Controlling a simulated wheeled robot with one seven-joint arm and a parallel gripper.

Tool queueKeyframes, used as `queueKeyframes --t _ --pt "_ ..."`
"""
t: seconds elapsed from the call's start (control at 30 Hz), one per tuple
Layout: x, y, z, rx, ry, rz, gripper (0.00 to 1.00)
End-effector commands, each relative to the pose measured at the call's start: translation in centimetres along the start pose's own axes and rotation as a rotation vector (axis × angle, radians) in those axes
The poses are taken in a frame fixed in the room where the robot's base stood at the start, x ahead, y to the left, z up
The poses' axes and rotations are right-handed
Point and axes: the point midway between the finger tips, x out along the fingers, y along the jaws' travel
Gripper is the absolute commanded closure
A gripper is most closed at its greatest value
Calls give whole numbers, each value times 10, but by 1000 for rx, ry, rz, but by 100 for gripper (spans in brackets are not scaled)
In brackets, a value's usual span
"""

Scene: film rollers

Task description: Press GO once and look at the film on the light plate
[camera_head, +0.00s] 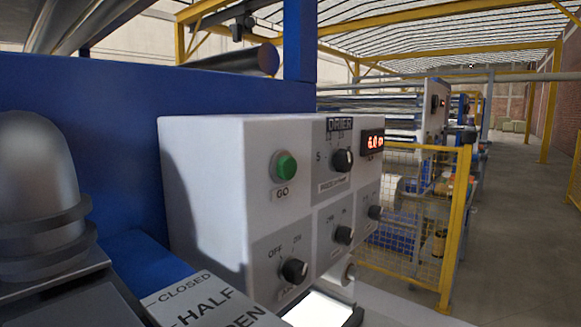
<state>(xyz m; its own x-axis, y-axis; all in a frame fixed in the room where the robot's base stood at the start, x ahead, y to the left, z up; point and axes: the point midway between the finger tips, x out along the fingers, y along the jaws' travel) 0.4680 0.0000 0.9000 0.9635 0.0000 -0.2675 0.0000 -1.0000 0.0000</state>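The green GO button (287,167) sits in a round metal collar on the front of a white control box (210,160). The word GO is printed below it. A bright white plate (318,311), which looks like the light plate, shows at the bottom edge under the box. It is partly cut off, and I cannot make out any film on it. No gripper fingers can be seen.
The box also carries a DRIER dial (342,160), several lower knobs and a red display (373,141) reading about 6.0. A CLOSED/HALF/OPEN label (205,305) lies below left. A yellow fence (455,230) stands at right, with open floor (515,240) beyond.

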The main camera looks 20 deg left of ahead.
Motion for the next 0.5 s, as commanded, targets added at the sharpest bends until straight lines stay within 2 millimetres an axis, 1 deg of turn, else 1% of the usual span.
queueKeyframes --t 0.03,0.1,0.13,0.5 --pt "0 0 0 0 0 0 84" --pt "0 0 0 0 0 0 98" --pt "0 0 0 0 0 0 100" --pt "0 0 0 0 0 0 100"
